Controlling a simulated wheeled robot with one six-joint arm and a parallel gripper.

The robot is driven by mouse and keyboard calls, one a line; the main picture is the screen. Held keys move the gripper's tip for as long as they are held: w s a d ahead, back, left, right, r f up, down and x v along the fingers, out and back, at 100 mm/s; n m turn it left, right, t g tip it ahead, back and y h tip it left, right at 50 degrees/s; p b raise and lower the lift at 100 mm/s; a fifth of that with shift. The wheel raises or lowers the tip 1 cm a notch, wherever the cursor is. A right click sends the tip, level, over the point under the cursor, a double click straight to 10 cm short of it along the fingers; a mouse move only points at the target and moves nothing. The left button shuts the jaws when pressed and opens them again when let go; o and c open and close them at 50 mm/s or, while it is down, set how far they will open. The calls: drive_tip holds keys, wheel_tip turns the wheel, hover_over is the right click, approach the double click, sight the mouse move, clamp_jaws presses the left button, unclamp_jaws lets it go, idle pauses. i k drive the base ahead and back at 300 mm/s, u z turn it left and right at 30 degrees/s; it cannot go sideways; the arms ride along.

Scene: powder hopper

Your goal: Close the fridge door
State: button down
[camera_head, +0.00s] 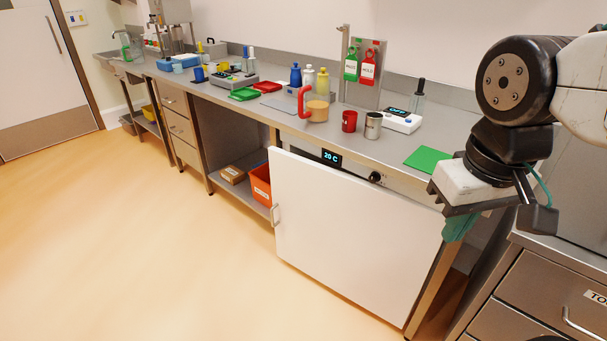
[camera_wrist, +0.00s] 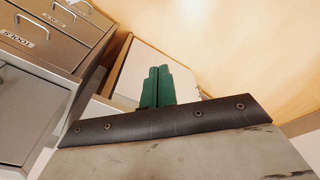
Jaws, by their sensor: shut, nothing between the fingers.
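My gripper (camera_head: 455,234) has green fingers, shut and empty, pointing down near the door's upper right corner. Whether it touches the door is unclear. In the wrist view the fingers (camera_wrist: 157,72) are together, with a white panel behind them.
The counter (camera_head: 270,115) holds a red mug (camera_head: 349,121), a metal cup (camera_head: 373,125), a green mat (camera_head: 427,159) and bottles. An orange bin (camera_head: 261,184) sits on the shelf left of the door. Steel drawers (camera_head: 545,290) stand at right. The floor (camera_head: 130,240) in front is clear.

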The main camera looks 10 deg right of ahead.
sight(374, 245)
drive_tip(key=z, duration=0.35)
drive_tip(key=k, duration=0.2)
drive_tip(key=u, duration=0.95)
drive_tip(key=i, duration=1.2)
drive_tip(key=z, duration=0.55)
